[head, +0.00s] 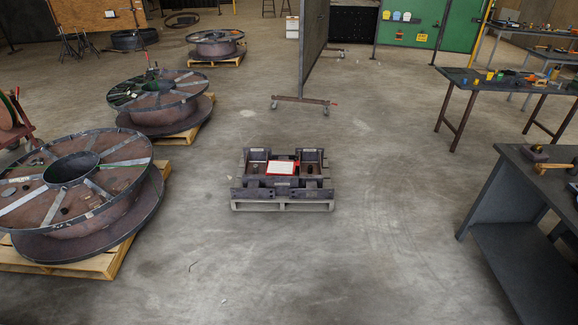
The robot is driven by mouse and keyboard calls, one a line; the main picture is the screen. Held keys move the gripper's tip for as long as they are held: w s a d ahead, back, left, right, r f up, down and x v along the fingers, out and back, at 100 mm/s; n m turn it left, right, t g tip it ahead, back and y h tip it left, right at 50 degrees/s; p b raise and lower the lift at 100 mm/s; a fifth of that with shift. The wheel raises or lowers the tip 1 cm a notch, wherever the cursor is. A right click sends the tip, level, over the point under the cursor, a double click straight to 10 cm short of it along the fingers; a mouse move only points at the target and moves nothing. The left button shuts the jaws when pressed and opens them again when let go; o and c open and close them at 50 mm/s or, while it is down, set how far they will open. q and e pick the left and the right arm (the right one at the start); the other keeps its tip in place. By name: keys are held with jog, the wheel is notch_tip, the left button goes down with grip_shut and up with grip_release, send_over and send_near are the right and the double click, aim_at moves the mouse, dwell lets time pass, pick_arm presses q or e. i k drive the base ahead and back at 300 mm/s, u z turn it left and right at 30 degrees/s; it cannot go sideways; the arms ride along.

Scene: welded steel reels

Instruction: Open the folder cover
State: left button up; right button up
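A small folder (281,168) with red edges and a white face lies on a dark steel frame (283,191) in the middle of the floor. The steel frame rests on a low pallet (283,206). The folder is too small to tell whether its cover is open or shut. Neither of my grippers shows in the head view.
Large steel reels on wooden pallets (100,262) line the left side. A dark workbench (525,190) stands at the right, with a tool table (505,83) behind it. A grey partition (313,45) stands behind the frame. The concrete floor around the frame is clear.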

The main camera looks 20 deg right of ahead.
aim_at(273, 167)
jog(key=z, duration=1.2)
jog(key=i, duration=3.55)
jog(key=u, duration=2.15)
